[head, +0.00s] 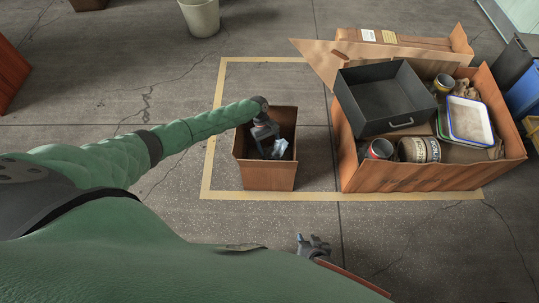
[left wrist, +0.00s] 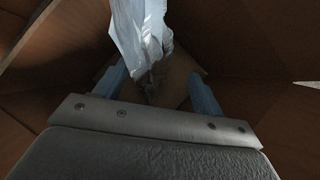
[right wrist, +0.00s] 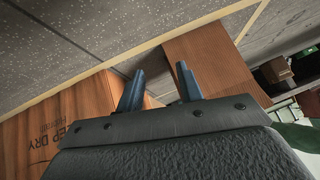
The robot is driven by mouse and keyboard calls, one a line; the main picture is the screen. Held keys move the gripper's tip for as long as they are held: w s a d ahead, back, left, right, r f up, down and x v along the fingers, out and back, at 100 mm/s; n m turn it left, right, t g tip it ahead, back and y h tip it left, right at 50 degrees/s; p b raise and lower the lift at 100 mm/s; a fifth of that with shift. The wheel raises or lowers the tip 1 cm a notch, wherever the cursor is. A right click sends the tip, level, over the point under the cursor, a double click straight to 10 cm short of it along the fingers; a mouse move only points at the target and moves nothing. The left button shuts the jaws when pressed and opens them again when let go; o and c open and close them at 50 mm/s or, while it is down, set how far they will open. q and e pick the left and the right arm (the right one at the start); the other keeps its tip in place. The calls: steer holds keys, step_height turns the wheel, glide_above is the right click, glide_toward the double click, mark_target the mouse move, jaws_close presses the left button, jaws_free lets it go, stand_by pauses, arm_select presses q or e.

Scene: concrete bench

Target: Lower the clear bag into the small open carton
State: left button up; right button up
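The clear bag (head: 281,149) is a crumpled, pale, see-through bundle inside the small open carton (head: 268,178), a brown box on the floor. My left gripper (head: 268,149) reaches down into that carton from above, beside the bag. In the left wrist view the bag (left wrist: 142,35) lies beyond and between my left fingers (left wrist: 158,88), which stand wide apart with gaps to it. The bag's underside and whatever it rests on are hidden. My right gripper (head: 314,245) is open and empty near the bottom of the head view; its fingers (right wrist: 160,88) stand apart.
A large carton (head: 425,178) stands to the right, holding a black drawer (head: 384,97), cans, and a white tray (head: 469,120). Yellow tape (head: 209,160) outlines the area. A pale bin (head: 200,17) stands at the back. The floor left of the small carton is clear.

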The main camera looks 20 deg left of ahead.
steer(key=w+r+t, duration=0.2)
steer(key=w+r, duration=0.3)
arm_select(q)
steer(key=shift+a+r, duration=0.15)
steer(key=shift+r, duration=0.1)
steer(key=p+v, duration=0.1)
steer(key=v, duration=0.6)
arm_select(e)
steer(key=s+f+g, duration=0.2)
steer(key=s+f, duration=0.2)
steer(key=s, duration=0.1)
steer(key=shift+f, duration=0.15)
arm_select(q)
steer(key=shift+w+r, duration=0.15)
steer(key=shift+r, duration=0.05)
